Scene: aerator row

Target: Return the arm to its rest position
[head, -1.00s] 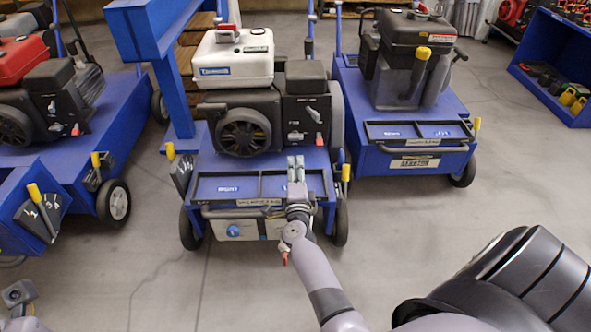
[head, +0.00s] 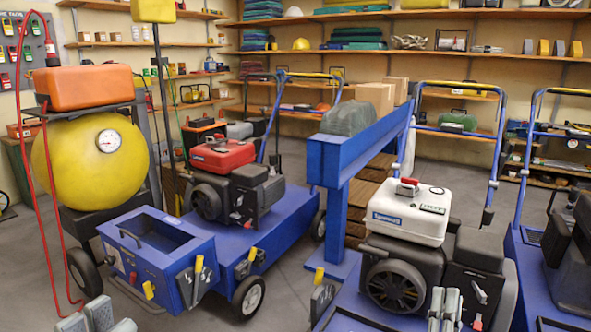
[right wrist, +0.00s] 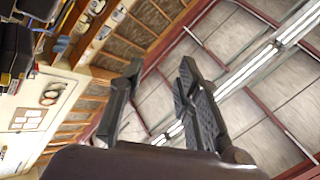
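My right gripper (head: 443,305) shows at the bottom of the head view, pointing up in front of the aerator with the white engine (head: 408,214). In the right wrist view its two dark fingers (right wrist: 160,66) stand apart with nothing between them, and they point up toward the ceiling. My left gripper (head: 98,316) shows only as grey finger parts at the bottom left edge of the head view. Its opening cannot be made out. Most of both arms is out of view.
A blue aerator with a red engine (head: 222,155) stands at the left, near a yellow tank (head: 88,160) with a red hose. Another blue machine (head: 572,250) stands at the right edge. Shelves (head: 380,80) line the back wall. Grey floor (head: 285,265) shows between the machines.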

